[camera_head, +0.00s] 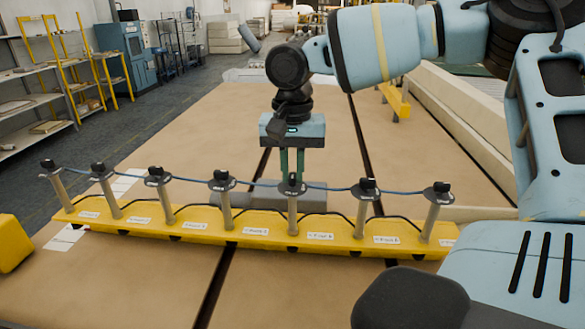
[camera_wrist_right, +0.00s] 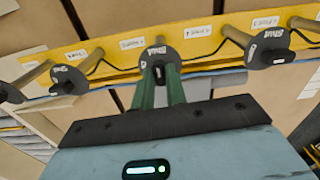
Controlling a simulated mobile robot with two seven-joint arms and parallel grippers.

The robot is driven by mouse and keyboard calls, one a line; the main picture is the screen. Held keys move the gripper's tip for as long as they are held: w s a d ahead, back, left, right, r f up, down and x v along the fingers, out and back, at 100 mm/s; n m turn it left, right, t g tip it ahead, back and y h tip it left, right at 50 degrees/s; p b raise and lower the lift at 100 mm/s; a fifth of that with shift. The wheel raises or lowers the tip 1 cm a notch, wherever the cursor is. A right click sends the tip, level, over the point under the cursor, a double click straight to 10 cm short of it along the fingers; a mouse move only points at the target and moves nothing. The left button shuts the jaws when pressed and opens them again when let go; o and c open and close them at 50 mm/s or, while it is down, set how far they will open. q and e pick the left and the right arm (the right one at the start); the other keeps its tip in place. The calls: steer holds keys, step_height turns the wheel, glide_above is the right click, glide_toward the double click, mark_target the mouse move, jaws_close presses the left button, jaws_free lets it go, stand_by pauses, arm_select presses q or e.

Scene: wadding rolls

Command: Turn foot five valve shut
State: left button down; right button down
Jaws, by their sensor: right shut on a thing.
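A long yellow rail (camera_head: 212,228) lies across the brown table and carries a row of upright tan posts. Each post has a black disc and knob on top; white lettering on the discs is too small to read surely. My right gripper (camera_head: 291,174) points down at the fifth valve from the left (camera_head: 292,188), its green fingers shut on the black knob. In the right wrist view the fingers (camera_wrist_right: 162,78) meet at that valve's disc (camera_wrist_right: 154,54), and the knob is partly hidden between them. My left gripper is not in view.
Neighbouring valves stand close on both sides, at left (camera_head: 221,182) and right (camera_head: 365,189). A blue line (camera_head: 257,184) runs along the post tops. A yellow block (camera_head: 12,243) sits at the left edge. The table (camera_head: 205,130) behind the rail is mostly clear.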

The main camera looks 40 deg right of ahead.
mark_target(292, 175)
steer(key=shift+m, duration=0.4)
steer(key=c, duration=1.4)
jaws_free()
steer(key=shift+c, duration=0.2)
steer(key=shift+r, duration=3.95)
steer(key=shift+f, duration=0.1)
